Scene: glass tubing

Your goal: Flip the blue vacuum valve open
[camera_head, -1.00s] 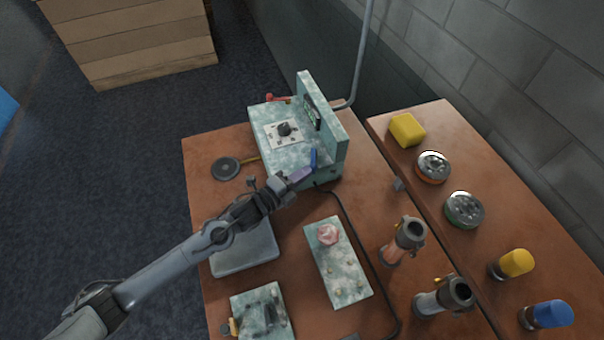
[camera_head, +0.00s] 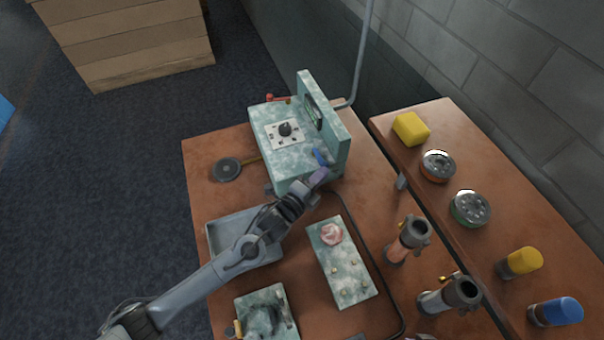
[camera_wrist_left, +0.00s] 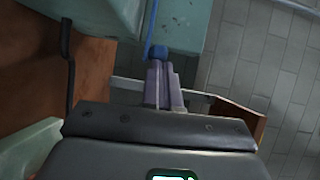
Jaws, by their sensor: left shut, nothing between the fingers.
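The blue vacuum valve (camera_head: 320,155) is a small blue lever on the near right end of the mottled green machine (camera_head: 288,162). My right gripper is not in view.
A red lever (camera_head: 277,98) sits at the machine's far left. A grey tray (camera_head: 222,232), a green block with small knobs (camera_head: 342,268) and a torch-like burner (camera_head: 409,237) stand nearer.

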